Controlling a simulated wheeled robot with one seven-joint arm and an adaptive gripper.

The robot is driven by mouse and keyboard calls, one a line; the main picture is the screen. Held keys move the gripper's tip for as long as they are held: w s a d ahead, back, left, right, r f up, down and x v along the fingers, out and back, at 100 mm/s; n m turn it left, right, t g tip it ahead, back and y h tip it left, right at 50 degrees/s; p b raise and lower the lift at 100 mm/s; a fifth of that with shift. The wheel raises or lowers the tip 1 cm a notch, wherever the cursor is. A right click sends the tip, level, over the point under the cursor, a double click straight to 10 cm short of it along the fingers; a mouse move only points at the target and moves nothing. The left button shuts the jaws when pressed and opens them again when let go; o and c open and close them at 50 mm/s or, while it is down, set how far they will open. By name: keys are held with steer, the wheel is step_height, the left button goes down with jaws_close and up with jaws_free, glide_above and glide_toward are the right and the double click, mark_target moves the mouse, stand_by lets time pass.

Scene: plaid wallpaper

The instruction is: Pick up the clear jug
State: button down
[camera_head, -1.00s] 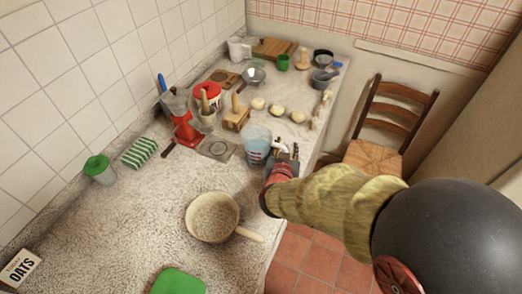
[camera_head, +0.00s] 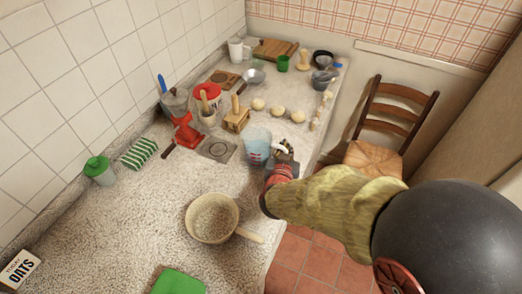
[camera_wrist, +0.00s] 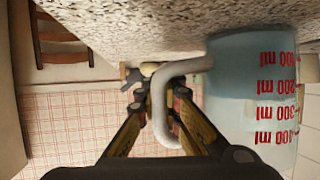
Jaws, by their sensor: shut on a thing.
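The clear jug (camera_head: 257,145) is a bluish see-through measuring jug with red markings and a pale handle. It stands near the counter's right edge in the head view; whether its base touches the counter is hard to tell there. In the wrist view the jug (camera_wrist: 255,95) fills the right side, with red millilitre marks that read upside down. My gripper (camera_head: 284,152) is at the jug's right side. In the wrist view my gripper (camera_wrist: 160,98) has its two fingers on either side of the pale handle (camera_wrist: 160,110), shut on it. The fingertips are partly hidden by the handle.
The speckled counter (camera_head: 120,210) holds a beige pan (camera_head: 212,218) in front of the jug and a wooden grinder (camera_head: 236,120) behind it. Several pale round lumps (camera_head: 277,111) lie behind the jug. A wooden chair (camera_head: 385,125) stands to the right.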

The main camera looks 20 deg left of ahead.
steer(key=shift+r, duration=0.2)
stand_by(0.4)
steer(key=shift+r+p, duration=0.55)
steer(key=shift+r, duration=0.55)
steer(key=s+d+r+p, duration=0.7)
steer(key=s+r, duration=0.3)
steer(key=s, duration=0.1)
steer(key=shift+s+d+r, duration=0.25)
steer(key=shift+s, duration=0.05)
